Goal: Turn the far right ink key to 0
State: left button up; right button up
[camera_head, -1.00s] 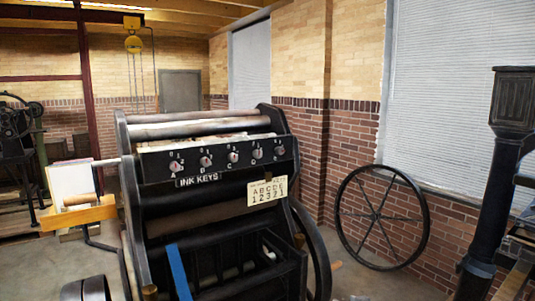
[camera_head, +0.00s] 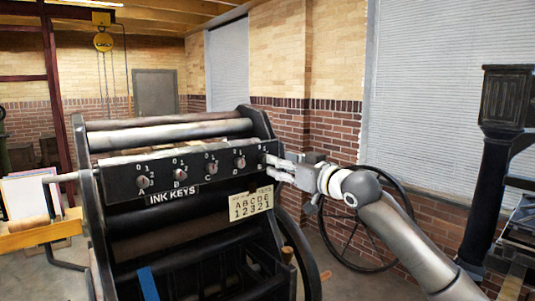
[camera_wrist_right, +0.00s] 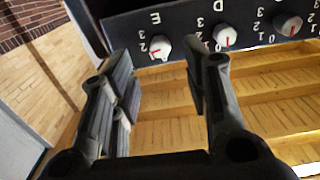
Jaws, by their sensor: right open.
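The far right ink key, E, is a round pale knob (camera_wrist_right: 160,47) with a red mark; it shows in the right wrist view, which is upside down. The mark points down and left in that picture; the digits 3 and 2 show beside it. My right gripper (camera_wrist_right: 160,68) is open, its fingers to either side of the knob in the picture; I cannot tell whether they touch it. In the head view my right gripper (camera_head: 273,167) reaches the right end of the black ink key panel (camera_head: 215,184) and hides key E. My left gripper is out of view.
Knobs A (camera_head: 142,182), B (camera_head: 180,174), C (camera_head: 211,168) and D (camera_head: 240,162) sit left along the panel. A cream plate (camera_head: 250,204) below reads ABCDE over 12321. A large spoked wheel (camera_head: 333,240) stands behind my right arm.

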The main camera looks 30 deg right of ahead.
aim_at(263, 158)
jog(key=w+p, duration=0.2)
jog(key=w, duration=0.4)
jog(key=shift+w+a, duration=0.25)
jog(key=shift+a, duration=0.05)
jog(key=shift+f, duration=0.1)
grip_shut()
